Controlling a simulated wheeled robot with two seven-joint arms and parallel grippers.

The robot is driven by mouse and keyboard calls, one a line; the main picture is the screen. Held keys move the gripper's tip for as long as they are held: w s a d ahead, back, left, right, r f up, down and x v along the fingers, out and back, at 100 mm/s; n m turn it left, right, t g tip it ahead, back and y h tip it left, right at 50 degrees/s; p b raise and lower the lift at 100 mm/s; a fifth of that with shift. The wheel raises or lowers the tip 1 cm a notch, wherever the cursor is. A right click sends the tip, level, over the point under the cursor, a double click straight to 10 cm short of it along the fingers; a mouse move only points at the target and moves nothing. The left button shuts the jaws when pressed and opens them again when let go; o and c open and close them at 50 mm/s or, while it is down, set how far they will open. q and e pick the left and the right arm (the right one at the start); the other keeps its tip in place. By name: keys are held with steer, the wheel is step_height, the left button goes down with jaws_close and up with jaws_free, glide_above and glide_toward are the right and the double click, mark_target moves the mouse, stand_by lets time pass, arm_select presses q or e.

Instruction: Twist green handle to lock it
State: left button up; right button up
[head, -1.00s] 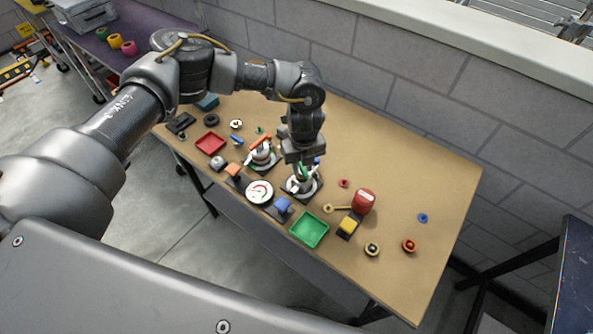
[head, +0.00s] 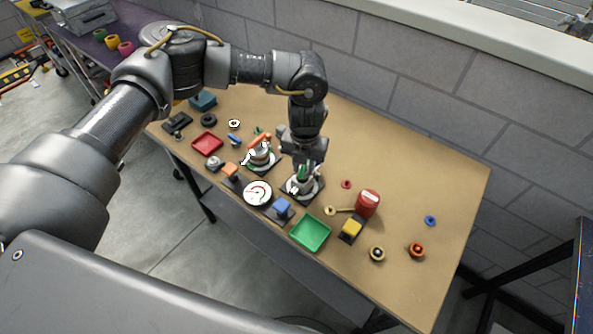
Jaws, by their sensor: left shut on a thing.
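The green handle (head: 302,171) sits on a round grey-and-white fixture (head: 301,186) with a dark square base, near the middle of the table. My left gripper (head: 303,168) reaches down from above and is shut on the green handle. The fingers hide much of the handle, so its exact angle cannot be told. A similar fixture with an orange handle (head: 260,140) stands just to the left. My right gripper is not in view.
Close by on the wooden table (head: 430,190) are a white dial (head: 257,193), a blue block (head: 281,207), a green tray (head: 310,233), a red tray (head: 207,143), a yellow block (head: 352,227) and a red cylinder (head: 368,203).

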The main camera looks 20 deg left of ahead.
arm_select(q)
steer(key=shift+d, duration=0.15)
steer(key=shift+f+m+b, duration=0.2)
steer(key=shift+m+b, duration=0.45)
steer(key=shift+m, duration=0.15)
steer(key=shift+r+m, duration=0.1)
steer(key=shift+m, duration=0.3)
steer(key=shift+r, duration=0.1)
steer(key=shift+f+m+b, duration=0.2)
steer(key=shift+m+b, duration=0.55)
steer(key=shift+m, duration=0.05)
steer(key=shift+r+m, duration=0.1)
steer(key=shift+m, duration=0.2)
steer(key=shift+r, duration=0.15)
steer(key=o, duration=0.6)
steer(key=shift+d, duration=0.1)
